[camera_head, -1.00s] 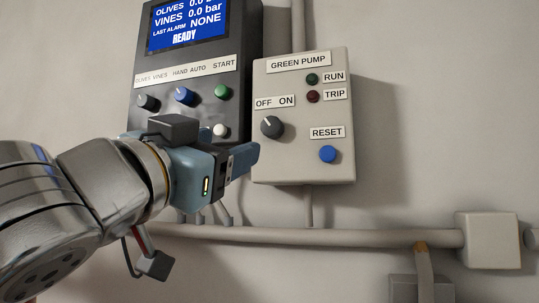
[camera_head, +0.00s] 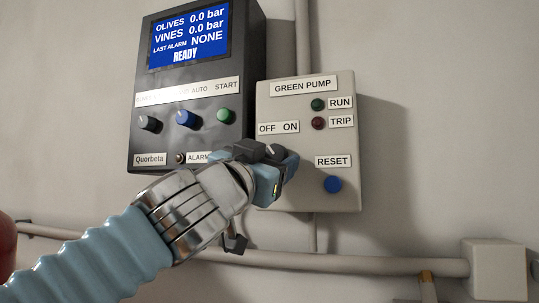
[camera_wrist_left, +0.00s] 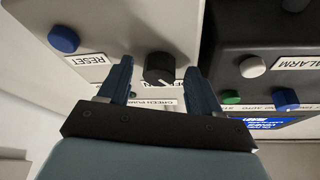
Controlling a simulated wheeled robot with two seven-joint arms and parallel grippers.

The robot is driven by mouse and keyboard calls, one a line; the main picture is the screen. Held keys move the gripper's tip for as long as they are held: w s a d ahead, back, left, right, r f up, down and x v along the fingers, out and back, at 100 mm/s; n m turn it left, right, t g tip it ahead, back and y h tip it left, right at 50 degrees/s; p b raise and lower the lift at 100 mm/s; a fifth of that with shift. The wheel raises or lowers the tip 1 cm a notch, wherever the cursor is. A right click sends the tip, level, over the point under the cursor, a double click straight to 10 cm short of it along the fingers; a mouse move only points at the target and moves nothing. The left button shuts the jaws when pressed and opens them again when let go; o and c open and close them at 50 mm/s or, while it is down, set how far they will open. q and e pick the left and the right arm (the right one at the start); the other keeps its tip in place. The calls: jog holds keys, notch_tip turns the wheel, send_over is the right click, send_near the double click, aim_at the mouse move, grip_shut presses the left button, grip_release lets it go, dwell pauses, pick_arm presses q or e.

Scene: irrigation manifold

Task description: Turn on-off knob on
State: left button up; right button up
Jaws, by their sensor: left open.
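The dark round on-off knob (camera_head: 275,151) sits on the light grey GREEN PUMP box (camera_head: 345,190), below the OFF and ON labels. In the head view my left gripper (camera_head: 284,163) partly covers it, and the visible pointer mark leans up-left, toward OFF. In the left wrist view, which is upside down, the knob (camera_wrist_left: 160,68) lies between the two open fingers of my left gripper (camera_wrist_left: 162,76), with visible gaps at both sides. I cannot tell whether the fingertips reach alongside the knob in depth. My right gripper is in neither view.
A dark controller (camera_head: 245,60) with a blue READY screen hangs left of the pump box. The blue RESET button (camera_head: 332,184) is right of my gripper. A horizontal pipe (camera_head: 365,263) runs below, toward a junction box (camera_head: 495,268). The wall at right is clear.

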pick_arm(q)
jog(key=c, duration=1)
jog(key=shift+c, duration=0.2)
jog(key=shift+m, duration=0.4)
jog(key=shift+w+a+r+m+g+h+p, duration=0.15)
jog(key=shift+m+g+h+p, duration=0.25)
jog(key=shift+m, duration=0.4)
jog(key=m+g, duration=0.1)
jog(key=m, duration=0.2)
jog(key=m+g+h, duration=0.1)
jog(key=m, duration=0.2)
jog(key=m+g, duration=0.1)
jog(key=m, duration=0.3)
jog(key=shift+a+r+g+h, duration=0.15)
jog(key=shift+r+g+h, duration=0.05)
jog(key=shift+g+h, duration=0.2)
jog(key=shift+r+m+g+y, duration=0.15)
jog(key=shift+m+g, duration=0.3)
jog(key=shift+m, duration=0.6)
jog(key=shift+m+g+y, duration=0.15)
jog(key=shift+m+g, duration=0.3)
jog(key=shift+m, duration=0.6)
